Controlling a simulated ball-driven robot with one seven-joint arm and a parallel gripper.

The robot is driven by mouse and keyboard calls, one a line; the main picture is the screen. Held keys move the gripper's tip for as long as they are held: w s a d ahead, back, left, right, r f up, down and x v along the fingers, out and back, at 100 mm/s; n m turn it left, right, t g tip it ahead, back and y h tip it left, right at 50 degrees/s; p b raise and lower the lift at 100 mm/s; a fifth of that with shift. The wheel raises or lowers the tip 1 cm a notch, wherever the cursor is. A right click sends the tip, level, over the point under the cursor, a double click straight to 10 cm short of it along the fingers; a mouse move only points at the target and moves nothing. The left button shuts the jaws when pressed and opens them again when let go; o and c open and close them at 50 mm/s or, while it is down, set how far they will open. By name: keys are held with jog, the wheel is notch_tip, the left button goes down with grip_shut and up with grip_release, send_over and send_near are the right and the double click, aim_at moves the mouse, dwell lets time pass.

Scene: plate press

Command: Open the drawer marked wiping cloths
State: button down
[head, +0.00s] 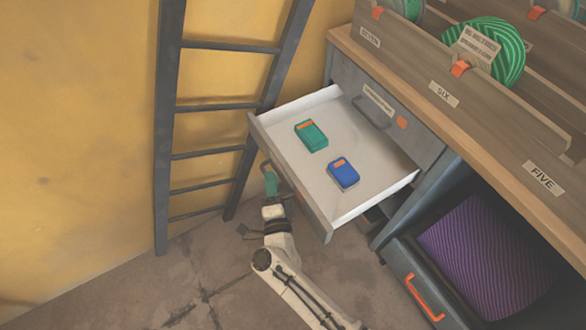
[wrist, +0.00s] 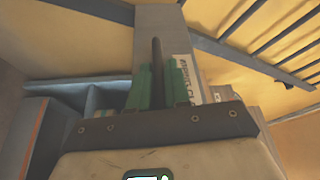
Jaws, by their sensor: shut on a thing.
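A grey-fronted drawer (head: 290,178) with a white inside is pulled out from the cabinet. A green packet (head: 311,135) and a blue packet (head: 343,173) lie in it. My gripper (head: 270,182) is at the outer face of this drawer front. In the wrist view its green fingers (wrist: 158,88) are closed around the dark bar handle (wrist: 157,60). A pale label (wrist: 182,75) on the drawer front is partly hidden by a finger, and I cannot read it. In the head view the front's outer face is mostly turned away.
A shut drawer (head: 352,95) with a label and dark handle is above the open one. At lower right, an open bin with an orange handle (head: 424,297) holds a purple roll (head: 485,255). A dark ladder (head: 170,120) stands left against the yellow wall. Floor (head: 190,290) is clear at lower left.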

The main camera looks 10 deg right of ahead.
jog(key=shift+s+a+f, duration=0.1)
jog(key=shift+s+a, duration=0.15)
jog(key=shift+a, duration=0.5)
jog(key=shift+s+a+r, duration=0.1)
jog(key=shift+s+a, duration=0.2)
jog(key=shift+a, duration=0.5)
jog(key=shift+s+a+f, duration=0.1)
jog(key=shift+s+a, duration=0.15)
jog(key=shift+a, duration=0.5)
jog(key=c, duration=1.2)
grip_release()
jog(key=shift+o, duration=0.2)
jog(key=s+p, duration=0.1)
jog(key=s, duration=0.9)
jog(key=shift+s+a+f, duration=0.35)
